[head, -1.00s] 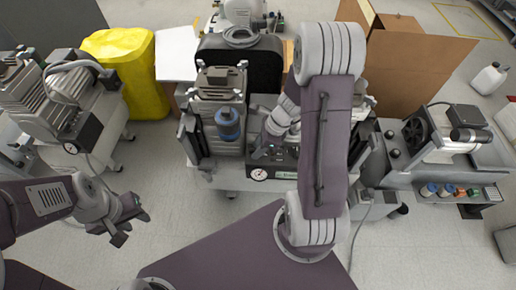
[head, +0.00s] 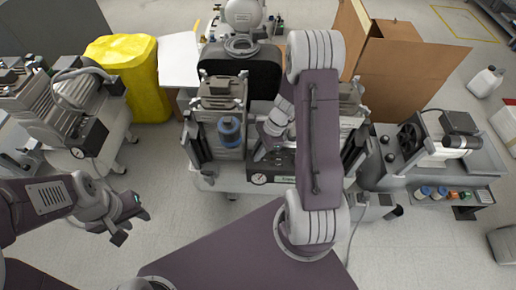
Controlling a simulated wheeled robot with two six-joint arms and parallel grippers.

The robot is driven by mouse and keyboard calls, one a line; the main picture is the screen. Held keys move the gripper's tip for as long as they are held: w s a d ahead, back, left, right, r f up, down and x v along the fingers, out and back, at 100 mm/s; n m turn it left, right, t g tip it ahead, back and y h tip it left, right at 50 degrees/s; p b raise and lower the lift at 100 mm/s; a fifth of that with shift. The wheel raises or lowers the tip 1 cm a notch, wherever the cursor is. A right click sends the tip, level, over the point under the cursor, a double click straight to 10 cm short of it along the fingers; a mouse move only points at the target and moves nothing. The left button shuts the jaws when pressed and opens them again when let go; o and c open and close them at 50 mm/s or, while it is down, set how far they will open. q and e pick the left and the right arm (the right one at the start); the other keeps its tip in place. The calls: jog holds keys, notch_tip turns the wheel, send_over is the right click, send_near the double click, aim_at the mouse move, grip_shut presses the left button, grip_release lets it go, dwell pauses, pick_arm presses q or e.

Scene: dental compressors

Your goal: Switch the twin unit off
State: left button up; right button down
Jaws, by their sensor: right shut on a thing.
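The twin unit (head: 222,90) stands in the middle of the head view, with a grey ribbed block on each side and a blue canister (head: 229,130) on its left block. Its dark front panel (head: 284,177) carries a round white gauge (head: 259,179) at the left end. My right gripper (head: 259,157) reaches down to the panel just above the gauge. It is shut on a small part there, which the fingers hide. My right forearm covers much of the unit's right half. My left gripper (head: 128,222) is open and empty over the floor, left of the unit.
Another compressor (head: 60,110) stands at the left, and one with a black fan (head: 410,138) stands at the right. The floor between the left compressor and the twin unit is clear.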

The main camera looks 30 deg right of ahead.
jog(key=n+g+p, duration=0.1)
jog(key=n+p, duration=0.3)
jog(key=shift+w+r+g, duration=0.2)
jog(key=shift+g, duration=0.2)
jog(key=shift+w+a+f+n+g+h+p, duration=0.15)
jog(key=shift+n+g+p, duration=0.1)
jog(key=shift+n+p, duration=0.45)
jog(key=shift+d+n+g+h+p, duration=0.15)
jog(key=shift+n+g+p, duration=0.15)
jog(key=shift+n, duration=0.6)
jog(key=shift+a, duration=0.1)
jog(key=c, duration=1.5)
grip_release()
jog(key=shift+o, duration=0.2)
jog(key=p+v, duration=0.3)
jog(key=v, duration=0.6)
